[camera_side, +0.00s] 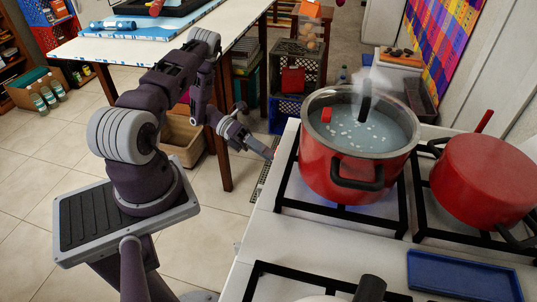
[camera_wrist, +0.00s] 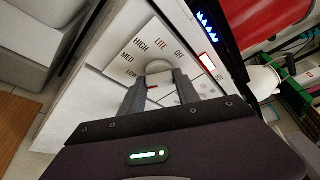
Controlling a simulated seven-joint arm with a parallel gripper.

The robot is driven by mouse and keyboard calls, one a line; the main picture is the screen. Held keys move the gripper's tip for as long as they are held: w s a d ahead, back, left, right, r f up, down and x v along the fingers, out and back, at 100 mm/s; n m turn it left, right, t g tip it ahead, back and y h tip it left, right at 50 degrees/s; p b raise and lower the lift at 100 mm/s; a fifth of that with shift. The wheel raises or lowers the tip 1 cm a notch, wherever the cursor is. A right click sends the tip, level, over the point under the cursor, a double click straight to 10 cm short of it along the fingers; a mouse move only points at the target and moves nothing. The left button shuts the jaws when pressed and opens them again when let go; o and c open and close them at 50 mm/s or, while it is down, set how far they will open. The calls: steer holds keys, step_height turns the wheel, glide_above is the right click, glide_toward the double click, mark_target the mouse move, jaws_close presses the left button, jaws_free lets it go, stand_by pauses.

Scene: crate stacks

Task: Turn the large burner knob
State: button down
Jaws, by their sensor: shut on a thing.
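The large burner knob (camera_wrist: 158,68) is a pale round knob on the white stove front. Printed around it are LITE, HIGH, MED, LOW and OFF. My gripper (camera_wrist: 160,84) has its two fingers on either side of the knob and is shut on it. A small red mark shows between the fingers, and the fingers hide part of the knob. In the side view my gripper (camera_side: 268,153) reaches the stove's left front edge; the knob is hidden there.
A red pot (camera_side: 335,165) of bubbling, steaming liquid stands on a burner with a blue flame (camera_wrist: 207,25). A second red pot (camera_side: 485,178) stands right of it. A blue tray (camera_side: 463,278) lies on the stove top. A table (camera_side: 160,50) stands behind my arm.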

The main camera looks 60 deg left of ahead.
steer(key=shift+s+d+r+m+t+y, duration=0.1)
steer(key=shift+m+t+y, duration=0.75)
steer(key=shift+m, duration=0.95)
steer(key=shift+s+d+m+t+y, duration=0.1)
steer(key=shift+m+t+y, duration=0.45)
steer(key=shift+m+y, duration=0.95)
steer(key=shift+s+d+r+m+t+y, duration=0.1)
steer(key=shift+m+t+y, duration=0.6)
steer(key=shift+m, duration=1.4)
steer(key=c, duration=0.9)
jaws_free()
steer(key=shift+a, duration=0.15)
